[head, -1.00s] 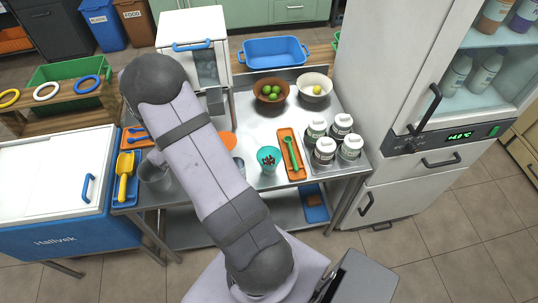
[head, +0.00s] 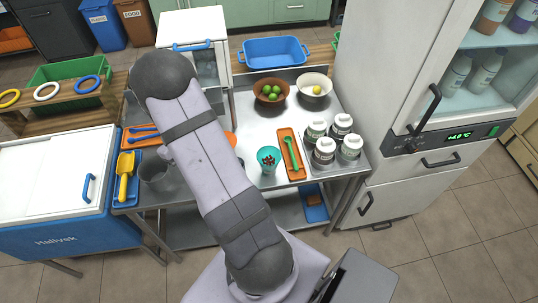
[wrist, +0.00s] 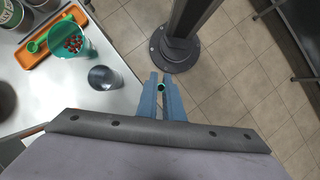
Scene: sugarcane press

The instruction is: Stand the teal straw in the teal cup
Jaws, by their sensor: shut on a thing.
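The teal cup (head: 268,166) stands on the steel table in the head view, with small dark red pieces in it. It also shows at the upper left of the wrist view (wrist: 68,52), apart from my gripper. My gripper (wrist: 161,88) is shut on the teal straw (wrist: 161,87), which shows almost end-on as a small teal ring between the blue fingertips. The straw's length cannot be seen. In the wrist view the fingertips lie over the floor beyond the table edge. My arm hides the gripper and straw in the head view.
A metal cup (wrist: 104,77) stands between the teal cup and the table edge. An orange tray (head: 284,137) with a green spoon lies beside the teal cup. Several white-lidded jars (head: 324,147) and two bowls stand farther right and back. A grey pitcher (head: 154,172) is at left.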

